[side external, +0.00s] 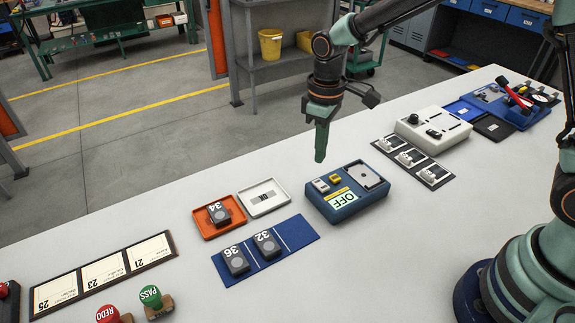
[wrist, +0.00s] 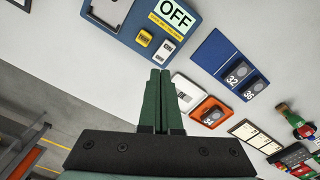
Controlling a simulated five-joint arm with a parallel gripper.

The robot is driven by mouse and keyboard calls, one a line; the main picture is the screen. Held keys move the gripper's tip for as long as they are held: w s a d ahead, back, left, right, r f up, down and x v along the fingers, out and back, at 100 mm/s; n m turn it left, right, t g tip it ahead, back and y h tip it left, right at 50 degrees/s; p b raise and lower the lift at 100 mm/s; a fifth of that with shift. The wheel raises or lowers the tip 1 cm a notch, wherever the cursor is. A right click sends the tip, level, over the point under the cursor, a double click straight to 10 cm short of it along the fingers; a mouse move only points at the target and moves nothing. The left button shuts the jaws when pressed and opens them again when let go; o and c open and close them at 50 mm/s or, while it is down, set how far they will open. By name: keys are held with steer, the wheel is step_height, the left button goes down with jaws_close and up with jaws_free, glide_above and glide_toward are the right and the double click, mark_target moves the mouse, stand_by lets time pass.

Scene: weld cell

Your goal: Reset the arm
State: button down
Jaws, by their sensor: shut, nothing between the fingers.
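My gripper (side external: 321,141) hangs above the white table, pointing down, behind and just left of the blue box marked OFF (side external: 347,190). It is shut and empty, and it touches nothing that I can see. In the wrist view my gripper's two green fingers (wrist: 160,75) lie side by side, with the OFF box (wrist: 135,27) beyond them at the top.
A blue mat (side external: 287,240) holds blocks 36 and 32. Block 34 sits in an orange tray (side external: 208,225) beside a white tray (side external: 264,197). A white panel (side external: 434,127), PASS stamp (side external: 151,296) and REDO stamp (side external: 108,314) also stand here.

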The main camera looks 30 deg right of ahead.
steer(key=shift+r, duration=0.35)
steer(key=s+d+r+m+t, duration=0.5)
steer(key=s+d+r+m, duration=0.1)
steer(key=s+d+r, duration=0.5)
steer(key=shift+s+r+t, duration=0.3)
steer(key=shift+s+r, duration=0.5)
steer(key=shift+r, duration=0.3)
steer(key=shift+d, duration=0.1)
